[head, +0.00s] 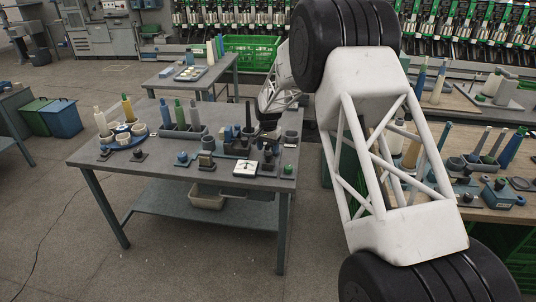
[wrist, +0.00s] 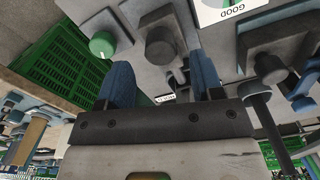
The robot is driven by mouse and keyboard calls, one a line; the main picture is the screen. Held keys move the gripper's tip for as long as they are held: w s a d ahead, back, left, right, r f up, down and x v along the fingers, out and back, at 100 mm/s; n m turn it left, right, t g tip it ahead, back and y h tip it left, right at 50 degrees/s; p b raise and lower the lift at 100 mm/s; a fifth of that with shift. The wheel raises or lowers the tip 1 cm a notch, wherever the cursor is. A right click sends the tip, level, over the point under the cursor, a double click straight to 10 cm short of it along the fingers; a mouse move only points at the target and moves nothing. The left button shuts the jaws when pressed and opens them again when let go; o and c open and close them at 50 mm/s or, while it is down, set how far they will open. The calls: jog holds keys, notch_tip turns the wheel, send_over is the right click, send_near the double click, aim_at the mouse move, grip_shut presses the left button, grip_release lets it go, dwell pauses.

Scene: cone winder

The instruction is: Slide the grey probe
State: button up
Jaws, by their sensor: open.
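I cannot tell for certain which piece is the grey probe. A dark grey round-topped piece on a square grey base (wrist: 160,48) stands just beyond my fingertips in the wrist view. Another dark grey knob (wrist: 268,68) stands on a plate to its right. My gripper (wrist: 162,84) is open, with its two blue fingers apart and nothing seen held between them. In the head view my gripper (head: 268,132) is small and partly hidden, over the right part of the grey table (head: 160,172).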

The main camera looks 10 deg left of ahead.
aim_at(268, 153)
jog(key=shift+f, duration=1.65)
